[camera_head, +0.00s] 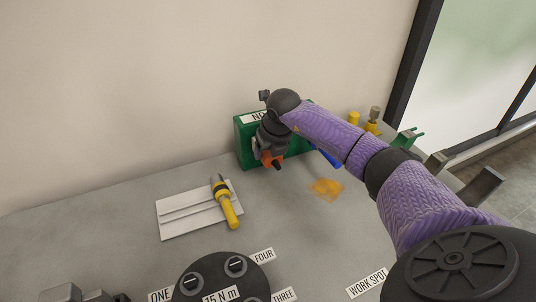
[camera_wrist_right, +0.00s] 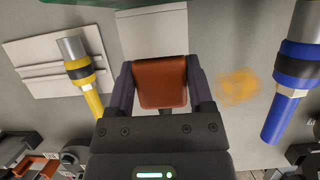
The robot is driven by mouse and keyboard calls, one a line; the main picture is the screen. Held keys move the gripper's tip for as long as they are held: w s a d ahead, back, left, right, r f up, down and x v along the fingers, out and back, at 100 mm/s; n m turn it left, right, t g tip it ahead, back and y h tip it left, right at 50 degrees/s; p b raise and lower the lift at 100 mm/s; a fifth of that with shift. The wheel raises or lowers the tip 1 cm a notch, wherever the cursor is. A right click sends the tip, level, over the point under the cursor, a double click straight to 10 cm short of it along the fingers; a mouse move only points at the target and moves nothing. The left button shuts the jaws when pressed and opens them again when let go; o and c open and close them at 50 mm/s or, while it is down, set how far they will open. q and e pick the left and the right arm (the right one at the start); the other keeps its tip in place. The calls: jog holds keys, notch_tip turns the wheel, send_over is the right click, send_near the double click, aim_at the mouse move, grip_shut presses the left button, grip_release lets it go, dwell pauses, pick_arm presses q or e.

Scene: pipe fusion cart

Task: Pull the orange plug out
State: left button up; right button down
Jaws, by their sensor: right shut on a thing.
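The orange plug (camera_head: 271,159) is at the front of the green block (camera_head: 241,140) by the wall. In the right wrist view the orange plug (camera_wrist_right: 162,82) sits between both fingers of my right gripper (camera_wrist_right: 160,76), which is shut on it. In the head view my right gripper (camera_head: 266,148) reaches down over the green block from the right and hides much of it. I cannot tell how deep the plug sits in the block. My left gripper is not in view.
A yellow-handled tool (camera_head: 227,206) lies on a white rack (camera_head: 180,214) at left. A blue-handled tool (camera_wrist_right: 284,85) is right of the plug. A dark round plate (camera_head: 215,280) with labels is in front. Yellow fittings (camera_head: 372,122) stand at right. An orange patch (camera_head: 326,188) marks the table.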

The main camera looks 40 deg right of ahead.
aim_at(279, 168)
jog(key=shift+s+a+r+p, duration=0.1)
jog(key=shift+s+p, duration=0.2)
jog(key=shift+p, duration=0.15)
jog(key=shift+s+a+p, duration=0.25)
jog(key=shift+s+p, duration=0.45)
jog(key=shift+s, duration=0.15)
jog(key=shift+s+a+p, duration=0.3)
jog(key=shift+s+p, duration=0.35)
jog(key=shift+s, duration=0.2)
jog(key=shift+s+a+p, duration=0.25)
jog(key=shift+s+p, duration=0.45)
jog(key=shift+s, duration=0.15)
